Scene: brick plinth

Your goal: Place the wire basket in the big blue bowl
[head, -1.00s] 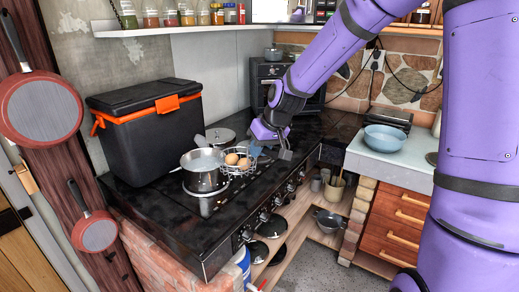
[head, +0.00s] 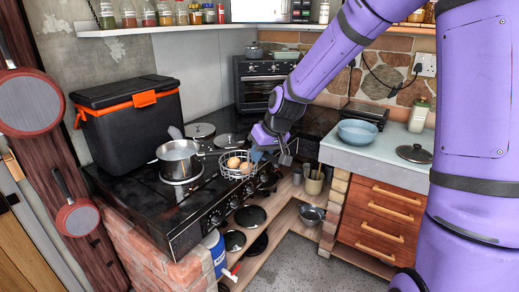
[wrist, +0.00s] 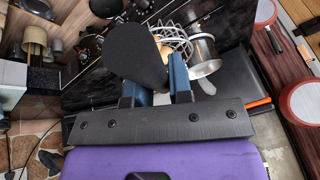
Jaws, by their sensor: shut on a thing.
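The wire basket (head: 225,171) holds brown eggs (head: 234,162) and hangs by the stove's front edge, just right of the steel pot. My gripper (head: 262,153) is shut on the basket's right side. In the wrist view, the basket's wires (wrist: 184,41) show beyond the blue fingertips (wrist: 156,82), partly hidden by a dark rounded shape. The big blue bowl (head: 358,133) stands upright on the pale counter to the right, apart from the basket. Its inside looks empty.
The steel pot (head: 179,160) stands on the black stove (head: 130,190). A utensil holder (head: 314,184) stands below, between stove and drawers.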

